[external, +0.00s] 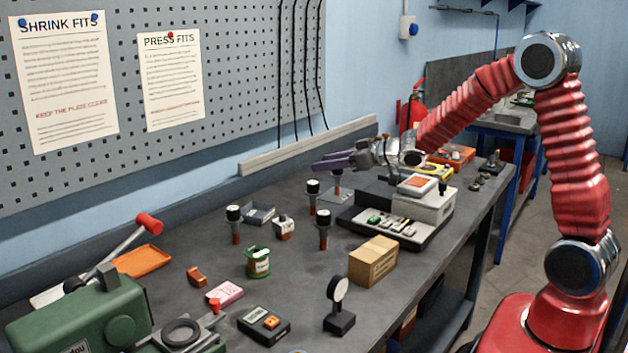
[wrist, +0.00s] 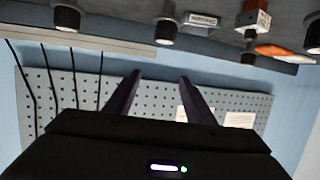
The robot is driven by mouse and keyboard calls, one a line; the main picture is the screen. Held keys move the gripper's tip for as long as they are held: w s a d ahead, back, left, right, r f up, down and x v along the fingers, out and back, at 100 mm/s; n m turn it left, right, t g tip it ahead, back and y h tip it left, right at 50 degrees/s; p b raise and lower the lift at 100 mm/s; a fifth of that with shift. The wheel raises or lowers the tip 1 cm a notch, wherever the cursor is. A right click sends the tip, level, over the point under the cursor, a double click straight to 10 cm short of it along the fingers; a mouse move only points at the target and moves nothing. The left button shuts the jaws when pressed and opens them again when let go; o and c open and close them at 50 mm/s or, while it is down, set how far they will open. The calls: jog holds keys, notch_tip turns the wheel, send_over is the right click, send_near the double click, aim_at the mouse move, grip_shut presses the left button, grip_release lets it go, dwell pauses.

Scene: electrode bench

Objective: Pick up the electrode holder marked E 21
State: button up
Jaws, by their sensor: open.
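My gripper (external: 335,161) has purple fingers and hovers above the holders, empty. In the wrist view its fingers (wrist: 160,80) are spread apart. That view is upside down, with holder heads (wrist: 166,30) along the top, apart from the fingers.
A grey console (external: 400,215) stands right of the holders, with a cardboard box (external: 372,262) in front. A green tin (external: 257,262), a small labelled block (external: 283,228) and a round-headed stand (external: 338,305) are nearby. A green press (external: 85,320) fills the front left. The pegboard wall (external: 230,90) is behind.

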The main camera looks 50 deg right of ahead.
aim_at(313, 187)
jog(key=shift+f, duration=2.9)
jog(key=shift+f+x, duration=0.2)
jog(key=shift+x, duration=0.7)
jog(key=shift+f+x, duration=0.2)
jog(key=shift+x, duration=0.7)
jog(key=shift+f+x, duration=0.2)
jog(key=shift+x, duration=0.7)
jog(key=shift+s, duration=0.2)
jog(key=shift+c, duration=0.3)
grip_shut()
